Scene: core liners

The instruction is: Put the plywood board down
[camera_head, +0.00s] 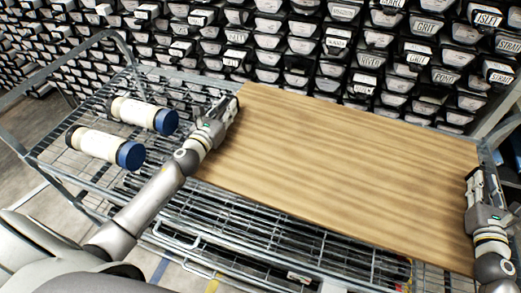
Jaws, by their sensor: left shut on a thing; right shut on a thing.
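The plywood board (340,175) is a wide, wood-grained panel in the middle and right of the head view. It lies roughly flat over the wire rack. My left gripper (228,112) is shut on the board's left edge. My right gripper (476,180) is shut on its right edge. The fingertips are partly hidden by the grippers' own bodies. I cannot tell whether the board's underside touches the rack.
The wire rack (200,225) has a metal frame and a raised rail at the left. Two white cylinders with blue ends, one farther back (140,114) and one nearer (100,146), lie left of the board. Stacked labelled black bins (300,48) fill the background.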

